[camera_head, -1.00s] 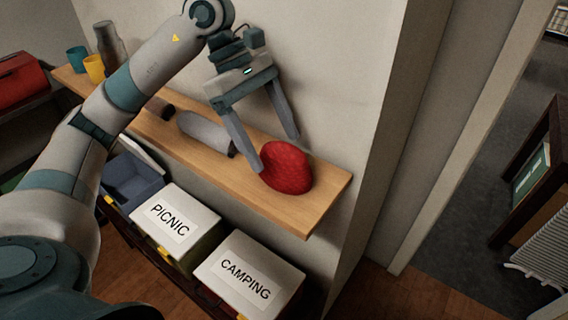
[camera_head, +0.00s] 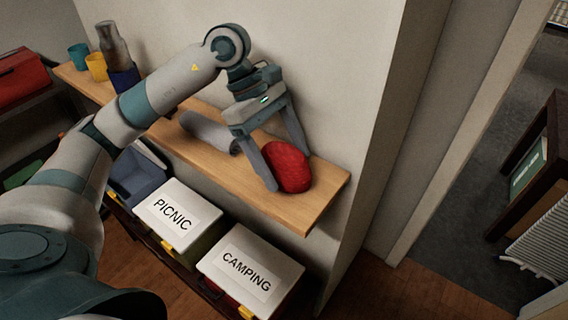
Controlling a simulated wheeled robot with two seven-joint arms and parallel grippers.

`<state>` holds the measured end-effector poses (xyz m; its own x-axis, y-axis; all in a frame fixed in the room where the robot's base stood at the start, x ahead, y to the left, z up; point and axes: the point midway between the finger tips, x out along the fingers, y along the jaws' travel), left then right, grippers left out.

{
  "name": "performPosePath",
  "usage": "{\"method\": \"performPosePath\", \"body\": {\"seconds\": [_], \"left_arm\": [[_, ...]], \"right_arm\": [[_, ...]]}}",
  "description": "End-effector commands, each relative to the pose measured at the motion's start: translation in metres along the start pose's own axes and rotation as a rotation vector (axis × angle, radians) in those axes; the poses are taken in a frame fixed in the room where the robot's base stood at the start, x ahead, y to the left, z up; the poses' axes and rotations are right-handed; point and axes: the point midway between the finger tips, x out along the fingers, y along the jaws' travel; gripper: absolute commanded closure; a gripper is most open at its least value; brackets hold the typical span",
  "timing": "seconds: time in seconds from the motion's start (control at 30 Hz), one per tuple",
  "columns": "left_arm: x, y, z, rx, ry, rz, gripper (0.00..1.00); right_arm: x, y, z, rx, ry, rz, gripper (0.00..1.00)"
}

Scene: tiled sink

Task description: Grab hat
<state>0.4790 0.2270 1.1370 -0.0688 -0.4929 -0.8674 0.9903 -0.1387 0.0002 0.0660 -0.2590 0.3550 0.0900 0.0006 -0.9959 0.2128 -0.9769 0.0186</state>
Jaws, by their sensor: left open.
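The hat is a rounded red shape (camera_head: 289,168) on the wooden shelf (camera_head: 300,212), near its right end. My left gripper (camera_head: 291,171) is open, with its two fingers pointing down at the hat. One finger is at the hat's left front side, and the other reaches behind its upper right side. The hat appears to lie between or just beside the fingers; I cannot tell whether they touch it. My right gripper is not in view.
A grey cylinder (camera_head: 205,130) lies on the shelf left of the hat. Cups (camera_head: 96,67) and a bottle (camera_head: 112,42) stand at its far left. Boxes labelled PICNIC (camera_head: 177,215) and CAMPING (camera_head: 250,268) sit below. A wall rises behind the shelf.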

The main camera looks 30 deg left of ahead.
Motion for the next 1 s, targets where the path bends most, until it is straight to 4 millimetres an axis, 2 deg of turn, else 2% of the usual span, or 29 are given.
{"method": "performPosePath", "body": {"seconds": [0.03,0.2,0.23,0.67,1.0], "left_arm": [[0.0,0.0,0.0,0.0,0.0,0.0,0.25],[0.0,0.0,0.0,0.0,0.0,0.0,0.66],[0.0,0.0,0.0,0.0,0.0,0.0,0.67],[-0.003,0.0,0.002,0.0,0.0,0.0,0.68],[-0.028,0.001,0.016,0.003,-0.001,0.004,0.68]], "right_arm": [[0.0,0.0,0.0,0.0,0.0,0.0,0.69],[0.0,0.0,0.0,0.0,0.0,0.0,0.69],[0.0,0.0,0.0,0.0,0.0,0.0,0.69],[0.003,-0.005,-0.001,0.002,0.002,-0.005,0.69],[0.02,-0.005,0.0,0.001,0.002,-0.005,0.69]]}}
